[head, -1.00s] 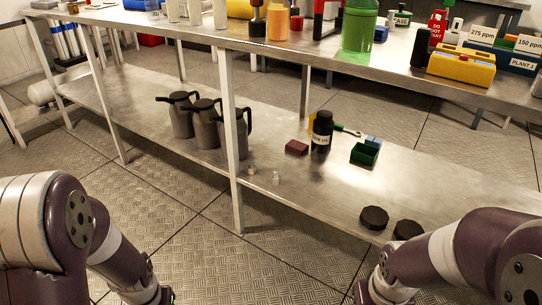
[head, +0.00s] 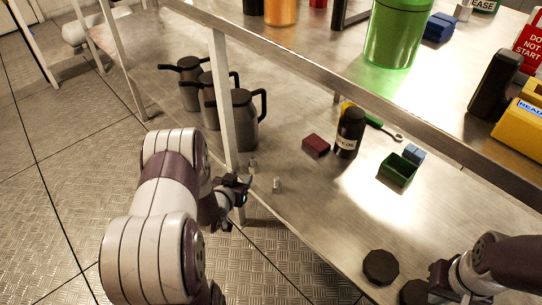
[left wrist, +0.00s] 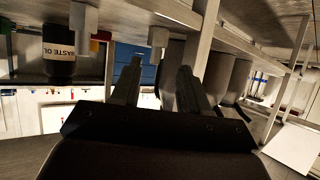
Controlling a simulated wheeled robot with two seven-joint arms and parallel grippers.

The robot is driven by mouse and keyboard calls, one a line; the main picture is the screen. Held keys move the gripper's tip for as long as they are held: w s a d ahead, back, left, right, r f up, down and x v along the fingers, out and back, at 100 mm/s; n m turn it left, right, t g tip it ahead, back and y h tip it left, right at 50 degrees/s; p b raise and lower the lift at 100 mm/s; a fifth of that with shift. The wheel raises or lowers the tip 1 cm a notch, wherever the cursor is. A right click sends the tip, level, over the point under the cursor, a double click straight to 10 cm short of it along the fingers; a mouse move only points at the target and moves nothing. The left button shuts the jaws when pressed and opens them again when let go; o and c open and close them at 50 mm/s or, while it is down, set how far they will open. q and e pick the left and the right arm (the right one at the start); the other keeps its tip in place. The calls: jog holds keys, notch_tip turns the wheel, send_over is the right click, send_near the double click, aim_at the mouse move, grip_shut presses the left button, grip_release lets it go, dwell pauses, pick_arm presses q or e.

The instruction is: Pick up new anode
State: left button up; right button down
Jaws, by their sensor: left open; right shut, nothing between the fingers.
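Two small grey metal pieces that look like anodes stand on the lower shelf (head: 330,215) by its front edge. One piece (head: 252,166) is near the table leg, and the other piece (head: 277,184) is a little to the right. I cannot tell which is new. My left gripper (head: 243,186) is open and empty, just in front of and left of them. In the left wrist view, which looks upside down, one piece (left wrist: 158,38) shows between the fingers, apart from them, and another (left wrist: 85,20) lies left. My right gripper (head: 438,283) is shut and empty by the dark round caps.
A table leg (head: 224,105) stands close behind my left gripper. Grey jugs (head: 243,120) are behind it. A dark red block (head: 316,145), a waste oil bottle (head: 349,132) and a green bin (head: 397,170) stand farther right. The upper tabletop edge (head: 330,75) overhangs the shelf.

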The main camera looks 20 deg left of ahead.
aim_at(252, 164)
pick_arm(q)
jog(key=shift+t, duration=0.4)
jog(key=b+x, duration=0.4)
jog(key=x, duration=0.2)
jog(key=b+x, duration=0.5)
jog(key=shift+w+d, duration=0.2)
jog(key=shift+w, duration=0.2)
pick_arm(e)
notch_tip(252, 164, down, 9)
jog(key=shift+s+r, duration=0.1)
jog(key=shift+s, duration=0.05)
pick_arm(q)
jog(key=shift+w, duration=0.4)
pick_arm(e)
jog(key=shift+f, duration=0.2)
pick_arm(q)
jog(key=shift+a+r, duration=0.1)
pick_arm(e)
jog(key=shift+r, duration=0.15)
pick_arm(q)
jog(key=c, duration=0.7)
